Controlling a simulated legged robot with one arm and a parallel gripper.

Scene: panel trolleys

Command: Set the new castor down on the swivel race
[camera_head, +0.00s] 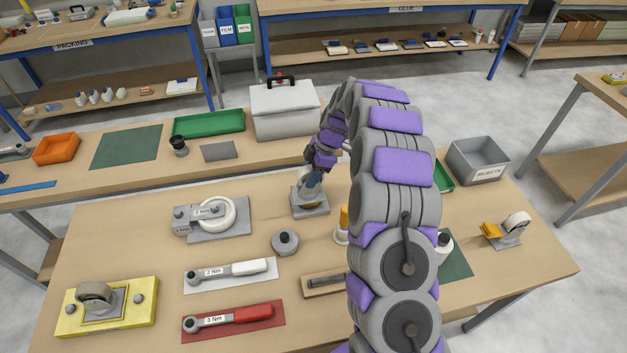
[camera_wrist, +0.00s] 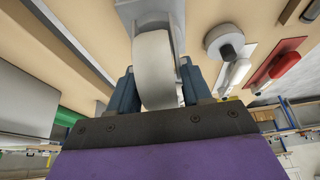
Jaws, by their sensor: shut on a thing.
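My gripper (camera_head: 314,180) points down at the middle of the bench, shut on the new castor. In the wrist view the castor's pale wheel (camera_wrist: 155,68) sits between the two blue fingers, with its grey fork (camera_wrist: 152,14) beyond it. In the head view the castor is largely hidden by the fingers. Directly below is a grey square base (camera_head: 310,210), seemingly the swivel race's mount. The race itself is hard to make out, and I cannot tell whether the castor touches it.
A grey knobbed disc (camera_head: 285,242) stands close in front. A white wheel (camera_head: 216,213) on a grey plate lies left. A white-handled torque wrench (camera_head: 232,272) and a red one (camera_head: 235,318) lie nearer. A braked castor (camera_head: 507,230) is at right. My arm hides part of the bench.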

